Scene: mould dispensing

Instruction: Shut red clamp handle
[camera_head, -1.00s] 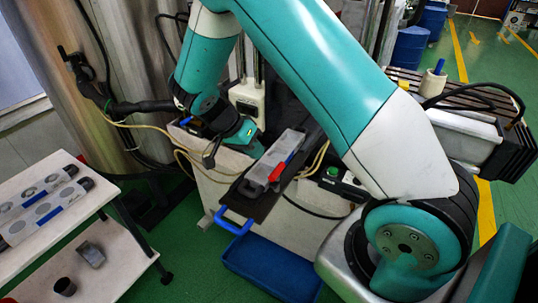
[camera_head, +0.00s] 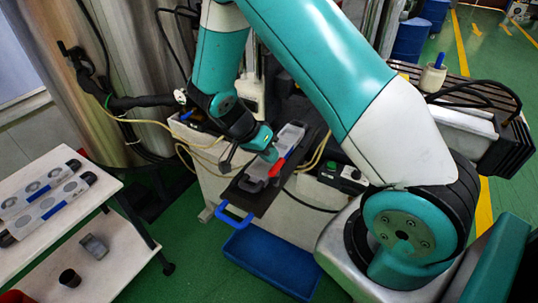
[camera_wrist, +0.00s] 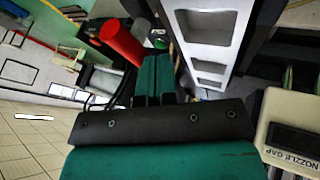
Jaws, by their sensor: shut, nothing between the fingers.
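The red clamp handle (camera_head: 278,168) sits at the side of a grey mould (camera_head: 292,134) on a dark plate. In the wrist view the red handle (camera_wrist: 122,42) is a thick red cylinder just left of my fingertips, and the mould (camera_wrist: 234,22) with its square cavities is to the right. My gripper (camera_head: 271,154) is over the mould, close to the red handle. In the wrist view its teal fingers (camera_wrist: 155,72) are together with nothing between them. I cannot tell whether they touch the handle.
The dark plate (camera_head: 262,199) has a blue handle (camera_head: 234,215) at its front. A blue bin (camera_head: 272,262) lies on the floor below. A white shelf (camera_head: 92,205) with more moulds stands at left. A box marked NOZZLE GAP (camera_wrist: 292,135) is close at right in the wrist view.

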